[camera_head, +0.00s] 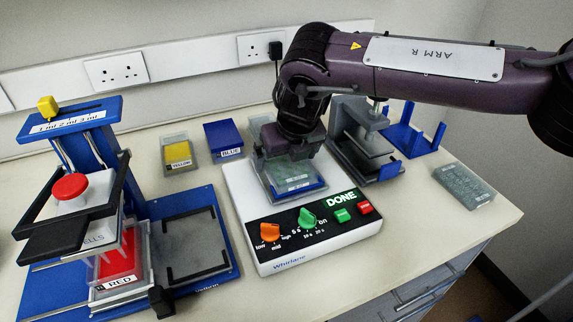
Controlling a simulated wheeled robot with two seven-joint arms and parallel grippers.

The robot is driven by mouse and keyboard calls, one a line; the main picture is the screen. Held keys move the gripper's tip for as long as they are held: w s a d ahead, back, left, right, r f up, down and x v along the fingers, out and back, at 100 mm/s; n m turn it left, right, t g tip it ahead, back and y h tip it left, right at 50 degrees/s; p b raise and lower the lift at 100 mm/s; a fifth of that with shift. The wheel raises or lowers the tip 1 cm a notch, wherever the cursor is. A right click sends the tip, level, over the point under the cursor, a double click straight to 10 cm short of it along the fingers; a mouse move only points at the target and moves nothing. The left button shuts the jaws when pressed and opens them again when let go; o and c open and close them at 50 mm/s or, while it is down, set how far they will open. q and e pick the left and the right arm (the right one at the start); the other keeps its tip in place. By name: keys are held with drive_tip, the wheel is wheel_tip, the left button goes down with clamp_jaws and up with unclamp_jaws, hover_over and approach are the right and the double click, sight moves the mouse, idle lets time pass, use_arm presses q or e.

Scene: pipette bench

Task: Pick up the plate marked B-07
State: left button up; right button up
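A clear well plate (292,178) sits on the blue platform of the white shaker. It has a small white label on its front, too small to read. Another clear plate (462,184) lies on the bench at the right; its label is also unreadable, so I cannot tell which is B-07. My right gripper (290,158) points down right over the shaker plate, at its rear part. Its fingertips blend with the plate, and I cannot tell whether they grip it. My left gripper is not in view.
The shaker (262,247) shows DONE beside its knobs and buttons. A blue pipetting station (45,280) with a red button fills the left. YELLOW (179,165) and BLUE (223,155) containers, a grey press-like device (345,125) and a blue rack (412,140) stand behind.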

drive_tip(key=c, duration=0.9)
drive_tip(key=shift+r, duration=0.1)
drive_tip(key=shift+r, duration=0.55)
wheel_tip(320, 180, up, 19)
drive_tip(key=shift+f+p, duration=0.1)
drive_tip(key=shift+p, duration=0.5)
drive_tip(key=shift+r+p, duration=1.5)
drive_tip(key=shift+p, duration=0.75)
